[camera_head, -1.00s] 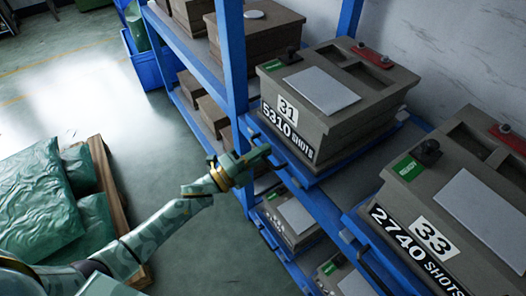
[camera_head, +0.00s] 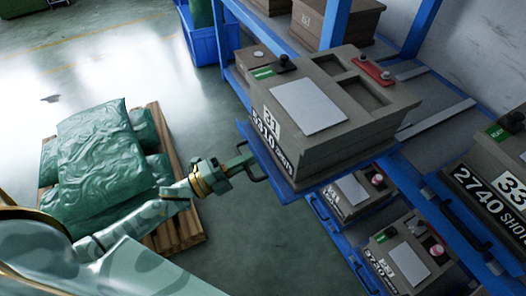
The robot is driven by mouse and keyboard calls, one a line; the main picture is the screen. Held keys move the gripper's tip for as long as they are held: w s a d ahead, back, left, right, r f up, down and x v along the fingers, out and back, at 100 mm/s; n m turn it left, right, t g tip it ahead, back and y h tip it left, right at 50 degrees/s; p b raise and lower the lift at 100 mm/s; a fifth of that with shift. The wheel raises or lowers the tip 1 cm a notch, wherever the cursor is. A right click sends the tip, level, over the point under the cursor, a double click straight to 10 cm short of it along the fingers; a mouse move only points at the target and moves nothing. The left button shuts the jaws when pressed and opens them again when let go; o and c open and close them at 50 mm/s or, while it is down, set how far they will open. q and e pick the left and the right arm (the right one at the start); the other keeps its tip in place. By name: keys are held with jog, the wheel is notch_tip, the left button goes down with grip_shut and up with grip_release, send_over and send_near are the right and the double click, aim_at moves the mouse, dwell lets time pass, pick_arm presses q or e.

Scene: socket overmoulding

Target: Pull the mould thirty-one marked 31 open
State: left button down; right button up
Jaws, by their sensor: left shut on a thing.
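Mould 31 (camera_head: 352,133) is a grey-brown block with a white "31" label, a "5310 SHOTS" plate, a green tag, a black knob and a red fitting on top. It sits on a blue sliding shelf (camera_head: 293,194) that stands out from the rack towards the lower left. A dark handle (camera_head: 258,166) is on the front of this shelf. My left gripper (camera_head: 246,163) is shut on the handle, left of the mould. Its fingertips are small in the picture. My right gripper is not in view.
Mould 33 (camera_head: 490,170) sits on the rack at the right. Lower moulds (camera_head: 408,262) lie beneath. A pallet (camera_head: 180,228) with green sacks (camera_head: 103,155) stands on the floor at the left. A blue bin (camera_head: 212,40) is at the back. Floor between pallet and rack is clear.

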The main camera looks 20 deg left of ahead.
pick_arm(q)
jog(key=r+v, duration=0.2)
jog(key=v, duration=1)
jog(key=shift+s+a+p, duration=0.25)
jog(key=shift+s+p, duration=0.05)
jog(key=shift+s, duration=0.05)
jog(key=c, duration=1.9)
grip_release()
jog(key=shift+r, duration=0.1)
jog(key=b+v, duration=0.1)
jog(key=v, duration=1.5)
jog(key=shift+s+a, duration=0.1)
jog(key=shift+a, duration=0.1)
